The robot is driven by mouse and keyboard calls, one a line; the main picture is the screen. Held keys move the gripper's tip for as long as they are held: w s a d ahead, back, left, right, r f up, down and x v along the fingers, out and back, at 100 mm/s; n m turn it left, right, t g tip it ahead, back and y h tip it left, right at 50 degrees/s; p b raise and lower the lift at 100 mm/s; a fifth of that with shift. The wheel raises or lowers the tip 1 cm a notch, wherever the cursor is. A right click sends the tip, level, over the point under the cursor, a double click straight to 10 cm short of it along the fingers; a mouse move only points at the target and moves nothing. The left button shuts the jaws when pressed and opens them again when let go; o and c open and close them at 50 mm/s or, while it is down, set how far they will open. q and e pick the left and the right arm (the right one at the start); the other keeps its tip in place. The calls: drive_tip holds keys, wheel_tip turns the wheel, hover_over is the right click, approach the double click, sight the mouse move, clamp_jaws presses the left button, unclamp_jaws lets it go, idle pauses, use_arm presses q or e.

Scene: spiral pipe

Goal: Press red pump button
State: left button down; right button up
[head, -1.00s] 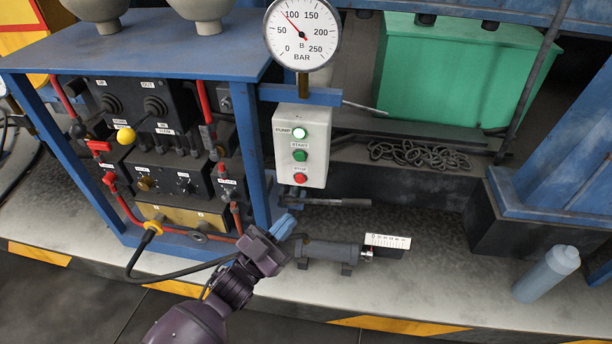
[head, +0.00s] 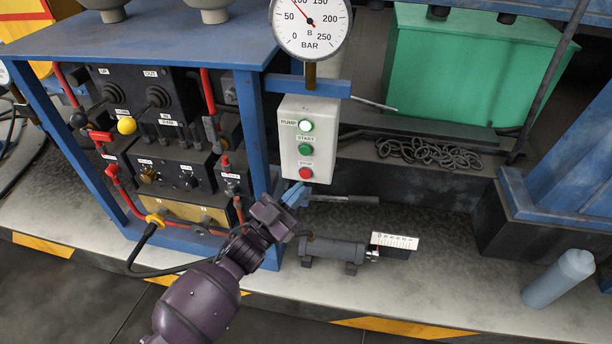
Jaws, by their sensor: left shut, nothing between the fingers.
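The pump control box (head: 309,139) is white and hangs on the blue frame below the gauge. It has a lit pump lamp (head: 305,126) at the top, a green start button (head: 305,150) in the middle and a red stop button (head: 306,173) at the bottom. My left gripper (head: 297,193) has blue fingers, shut and empty. In the picture its tips lie just below and left of the red button; I cannot tell whether they touch the box. My right gripper is out of view.
A pressure gauge (head: 311,26) sits above the box. The blue frame (head: 252,130) and its valve panel stand to the left. A dark cylinder (head: 334,250) with a white scale lies below. A chain (head: 428,153) and green tank (head: 468,77) are behind.

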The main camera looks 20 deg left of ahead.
use_arm(q)
drive_tip(key=shift+w+a, duration=0.15)
drive_tip(key=shift+w, duration=0.6)
idle(0.4)
drive_tip(key=shift+w+r, duration=0.1)
drive_tip(key=shift+w, duration=0.05)
idle(1.1)
drive_tip(key=shift+w+a, duration=0.1)
drive_tip(key=shift+w, duration=0.15)
drive_tip(key=shift+w+a, duration=0.1)
drive_tip(key=shift+w, duration=0.25)
idle(0.7)
drive_tip(key=shift+s, duration=0.1)
idle(0.4)
drive_tip(key=shift+s+d, duration=0.2)
drive_tip(key=shift+s, duration=0.5)
